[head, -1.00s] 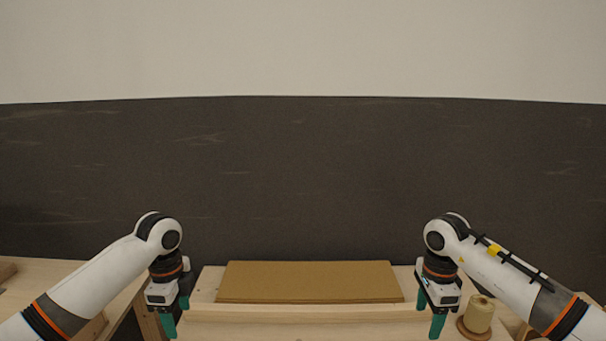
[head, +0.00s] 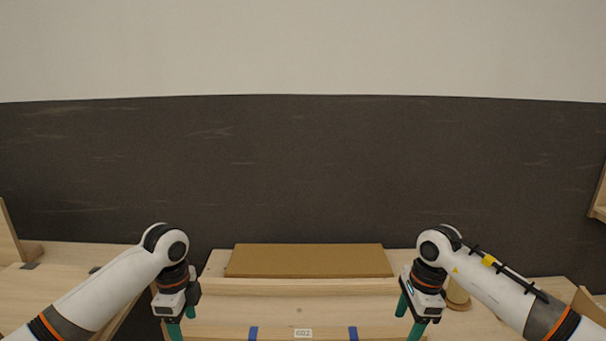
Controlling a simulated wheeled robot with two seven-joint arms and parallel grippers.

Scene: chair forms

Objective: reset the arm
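My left gripper (head: 181,321) hangs fingers down in front of the left end of the wooden bench. Its two green fingers are apart with nothing between them. My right gripper (head: 409,318) hangs fingers down near the bench's right end. Its green fingers are also apart and empty. Both arms are bent in near mirror poses, clear of the brown board between them. The fingertips' height above the wood is hard to tell.
A flat brown board (head: 308,261) lies on the wooden bench (head: 300,311), whose front has blue marks and a "602" label (head: 303,333). A pale spool (head: 457,295) is partly hidden behind my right arm. Wooden surfaces extend both sides; a dark wall panel (head: 300,170) stands behind.

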